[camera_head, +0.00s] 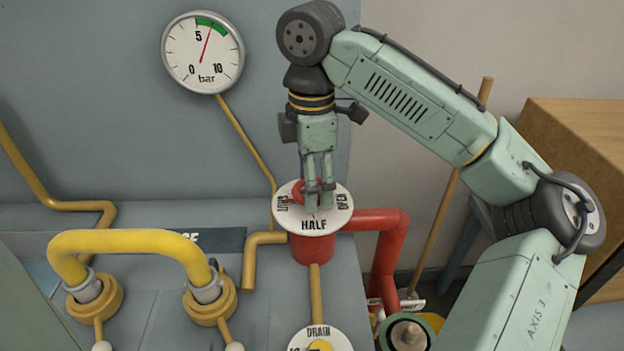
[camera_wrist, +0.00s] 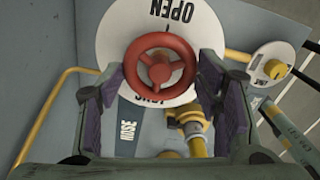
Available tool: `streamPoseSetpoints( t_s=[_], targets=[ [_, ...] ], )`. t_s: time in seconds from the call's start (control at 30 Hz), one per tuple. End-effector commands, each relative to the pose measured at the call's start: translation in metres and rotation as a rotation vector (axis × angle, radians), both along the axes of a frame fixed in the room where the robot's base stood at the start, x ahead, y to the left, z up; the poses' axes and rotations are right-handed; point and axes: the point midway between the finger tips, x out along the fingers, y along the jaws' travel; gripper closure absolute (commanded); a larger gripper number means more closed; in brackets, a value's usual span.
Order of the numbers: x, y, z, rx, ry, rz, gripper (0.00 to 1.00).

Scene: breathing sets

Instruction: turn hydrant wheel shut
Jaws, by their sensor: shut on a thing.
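The red hydrant wheel (camera_head: 297,188) sits above a round white dial (camera_head: 341,219) marked SHUT, HALF and OPEN, on top of a red pipe body (camera_head: 312,249). In the head view my gripper (camera_head: 318,202) points straight down at the wheel and its fingers hide much of it. I cannot tell how far the wheel is turned.
A pressure gauge (camera_head: 203,52) on the back panel has its needle in the green band. A yellow bent pipe (camera_head: 130,240) stands at the left. A DRAIN dial (camera_head: 318,338) lies in front. A red pipe (camera_head: 388,250) bends down at the right, near a wooden crate (camera_head: 575,140).

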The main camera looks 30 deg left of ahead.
Motion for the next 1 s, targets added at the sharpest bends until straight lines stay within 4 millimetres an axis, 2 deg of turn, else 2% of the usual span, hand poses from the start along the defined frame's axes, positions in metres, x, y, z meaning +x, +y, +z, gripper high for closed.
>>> streamPoseSetpoints(
  t_s=[0.6, 0.63, 0.9, 1.0],
  targets=[
    [0.0004, 0.0002, 0.0008, 0.002, -0.001, -0.043, 0.69],
    [0.0005, 0.0003, 0.0008, 0.002, -0.001, -0.043, 0.40],
    [0.0003, 0.0002, 0.0005, 0.001, -0.001, -0.041, 0.22],
    [0.0002, 0.0001, 0.0003, 0.001, -0.001, -0.041, 0.21]
  ],
)
